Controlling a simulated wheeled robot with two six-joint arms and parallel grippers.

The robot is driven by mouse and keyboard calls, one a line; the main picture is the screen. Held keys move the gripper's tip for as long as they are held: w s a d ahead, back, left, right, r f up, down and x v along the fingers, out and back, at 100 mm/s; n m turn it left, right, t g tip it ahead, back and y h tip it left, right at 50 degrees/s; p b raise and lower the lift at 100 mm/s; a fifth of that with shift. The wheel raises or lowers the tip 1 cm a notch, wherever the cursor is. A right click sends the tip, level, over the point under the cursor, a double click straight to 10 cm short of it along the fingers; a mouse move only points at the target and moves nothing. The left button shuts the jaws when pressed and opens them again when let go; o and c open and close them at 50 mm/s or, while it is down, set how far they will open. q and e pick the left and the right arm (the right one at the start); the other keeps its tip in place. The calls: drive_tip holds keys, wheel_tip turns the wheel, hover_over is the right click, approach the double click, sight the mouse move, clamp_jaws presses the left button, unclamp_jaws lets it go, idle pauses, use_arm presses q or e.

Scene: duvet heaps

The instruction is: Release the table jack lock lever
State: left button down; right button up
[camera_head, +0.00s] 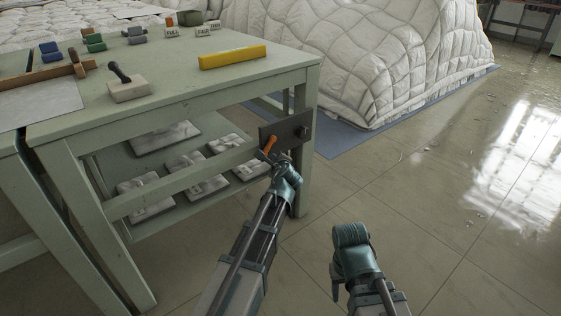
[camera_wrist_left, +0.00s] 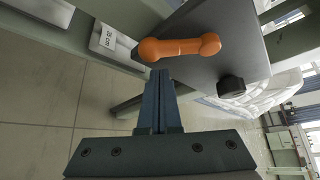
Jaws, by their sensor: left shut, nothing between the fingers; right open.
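The orange lock lever (camera_head: 269,145) sits on a dark plate (camera_head: 291,128) on the side of the green table (camera_head: 120,137). In the left wrist view the lever (camera_wrist_left: 180,48) lies across the picture with a rounded knob at each end, and a black knob (camera_wrist_left: 231,86) stands on the plate (camera_wrist_left: 247,40). My left gripper (camera_wrist_left: 160,75) is shut and empty, its fingertips just below the lever; I cannot tell whether they touch it. In the head view the left gripper (camera_head: 279,163) is at the plate. My right gripper (camera_head: 345,290) is open, low and clear of the table.
The tabletop holds a yellow bar (camera_head: 232,56), a dark-handled block (camera_head: 127,86) and several small coloured blocks. Wrapped white packs (camera_head: 147,193) lie on the lower shelf. A quilted white heap (camera_head: 365,60) stands behind on a blue mat (camera_head: 345,142). The floor at right is free.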

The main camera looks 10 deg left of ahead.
use_arm(q)
drive_tip(key=shift+s+a+r, duration=0.25)
drive_tip(key=shift+a+r, duration=0.05)
drive_tip(key=shift+a, duration=0.05)
drive_tip(key=s+a+r+m+g+p, duration=0.1)
drive_tip(key=p, duration=0.2)
drive_tip(key=shift+s+r+m+g+y+p, duration=0.1)
drive_tip(key=shift+r+m+g+y+p, duration=0.05)
drive_tip(key=shift+m+g+y+p, duration=0.15)
idle(0.4)
wheel_tip(320, 180, down, 4)
drive_tip(key=d+b, duration=0.2)
drive_tip(key=b, duration=0.2)
drive_tip(key=w+r+p+v, duration=0.1)
drive_tip(key=p+v, duration=0.4)
drive_tip(key=v, duration=0.4)
drive_tip(key=shift+s+d+r, duration=0.2)
drive_tip(key=shift+s+d, duration=0.1)
drive_tip(key=shift+d, duration=0.05)
